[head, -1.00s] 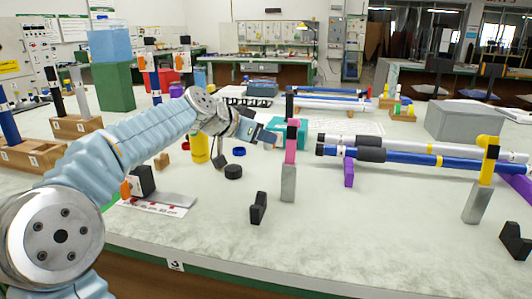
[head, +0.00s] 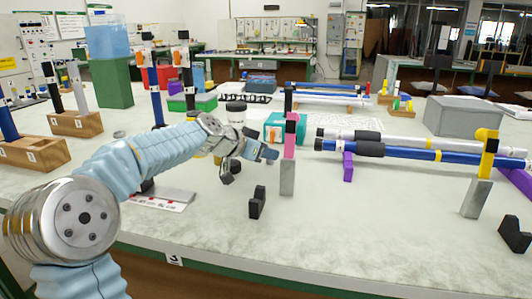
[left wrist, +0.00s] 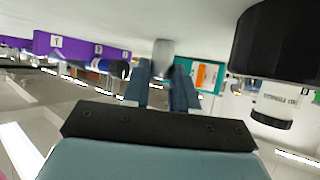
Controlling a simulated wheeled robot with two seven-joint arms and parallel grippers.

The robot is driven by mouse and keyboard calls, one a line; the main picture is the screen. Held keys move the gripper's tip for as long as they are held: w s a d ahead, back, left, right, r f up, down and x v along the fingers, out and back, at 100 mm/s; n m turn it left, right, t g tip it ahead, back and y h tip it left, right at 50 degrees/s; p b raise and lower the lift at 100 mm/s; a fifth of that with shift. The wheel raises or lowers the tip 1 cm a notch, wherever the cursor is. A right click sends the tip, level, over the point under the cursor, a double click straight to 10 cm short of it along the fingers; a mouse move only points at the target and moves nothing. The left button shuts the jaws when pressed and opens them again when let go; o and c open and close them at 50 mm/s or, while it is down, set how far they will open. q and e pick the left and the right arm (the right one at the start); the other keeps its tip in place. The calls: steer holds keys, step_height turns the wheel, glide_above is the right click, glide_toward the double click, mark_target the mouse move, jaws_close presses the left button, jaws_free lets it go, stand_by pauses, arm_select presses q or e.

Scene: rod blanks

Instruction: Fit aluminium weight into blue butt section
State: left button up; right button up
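The blue butt section (head: 400,153) lies level on supports at the right, below a white-and-black rod. In the left wrist view, which is upside down, a dark open tube end (left wrist: 117,68) shows beside the purple support (left wrist: 80,46). A small grey metal cylinder (left wrist: 162,58), apparently the aluminium weight, stands on the table in line with my left fingertips; whether they touch it is unclear. In the head view I cannot make it out. My left gripper (head: 268,154) is low over the table, left of the pink-and-grey post, its fingers (left wrist: 166,82) apart. My right gripper is not in view.
A pink-and-grey post (head: 288,178) and a black V-block (head: 257,202) stand close to my left gripper. A yellow-topped post (head: 477,198) stands at the right. The front middle is clear.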

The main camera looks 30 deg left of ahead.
arm_select(q)
steer(key=o, duration=0.3)
steer(key=shift+o, duration=0.2)
steer(key=shift+r, duration=0.1)
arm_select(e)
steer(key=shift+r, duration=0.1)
